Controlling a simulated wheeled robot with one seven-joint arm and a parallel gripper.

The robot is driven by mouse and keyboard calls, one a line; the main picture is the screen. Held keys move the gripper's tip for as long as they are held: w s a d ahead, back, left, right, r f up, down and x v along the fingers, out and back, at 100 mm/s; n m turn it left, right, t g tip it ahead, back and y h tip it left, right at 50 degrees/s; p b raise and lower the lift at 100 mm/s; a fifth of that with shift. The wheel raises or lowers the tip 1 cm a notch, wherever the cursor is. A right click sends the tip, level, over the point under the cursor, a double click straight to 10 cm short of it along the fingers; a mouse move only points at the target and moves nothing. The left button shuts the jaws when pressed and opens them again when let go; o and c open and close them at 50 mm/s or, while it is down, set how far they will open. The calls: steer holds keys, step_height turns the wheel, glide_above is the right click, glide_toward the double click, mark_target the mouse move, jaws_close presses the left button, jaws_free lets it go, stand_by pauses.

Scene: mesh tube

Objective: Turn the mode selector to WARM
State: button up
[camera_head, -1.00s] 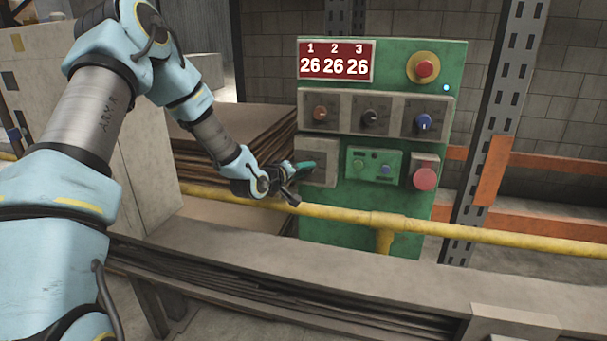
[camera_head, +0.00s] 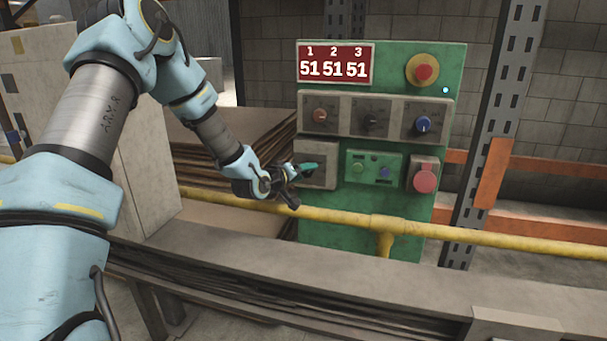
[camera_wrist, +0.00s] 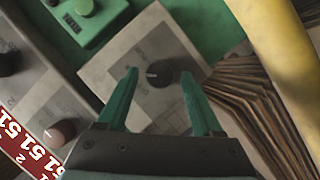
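A green control panel (camera_head: 388,220) stands ahead. A dark round knob (camera_wrist: 160,73) sits on a grey plate (camera_wrist: 140,47) at the panel's lower left; its white mark points left in the wrist view. The lettering around it is too small to read, so I cannot confirm that it is the mode selector. In the head view my gripper (camera_head: 308,168) is in front of this plate and hides the knob. In the wrist view my gripper (camera_wrist: 160,77) is open, with one green finger on each side of the knob and visible gaps. I cannot tell how deep the fingers reach.
A red display (camera_head: 336,63) reads 51 51 51. Above the plate are an orange knob (camera_head: 320,115), a black knob (camera_head: 370,118) and a blue knob (camera_head: 423,124). Red buttons sit at the right. A yellow rail (camera_head: 480,234) crosses in front; stacked sheets (camera_head: 230,140) stand left.

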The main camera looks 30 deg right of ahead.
steer(key=b+v, duration=0.1)
steer(key=v, duration=0.9)
steer(key=shift+s+a+b, duration=0.15)
steer(key=shift+a+b, duration=0.2)
steer(key=shift+b, duration=0.05)
steer(key=a+g+y+p, duration=0.1)
steer(key=a+y+p, duration=0.2)
steer(key=a+y, duration=1.2)
steer(key=s+a+r+g+h, duration=0.1)
steer(key=s+a, duration=0.3)
steer(key=a, duration=0.2)
steer(key=s+a+r+g+p, duration=0.1)
steer(key=s+a+g, duration=0.1)
steer(key=s+a, duration=0.3)
steer(key=s+a+r+n+g+h+p, duration=0.1)
steer(key=s+a+g, duration=0.1)
steer(key=s+a, duration=0.3)
steer(key=shift+a+r+h, duration=0.15)
steer(key=shift+a+r, duration=0.05)
steer(key=shift+a, duration=0.8)
steer(key=shift+a+r+h, duration=0.15)
steer(key=shift+a+r, duration=0.05)
steer(key=shift+a, duration=0.85)
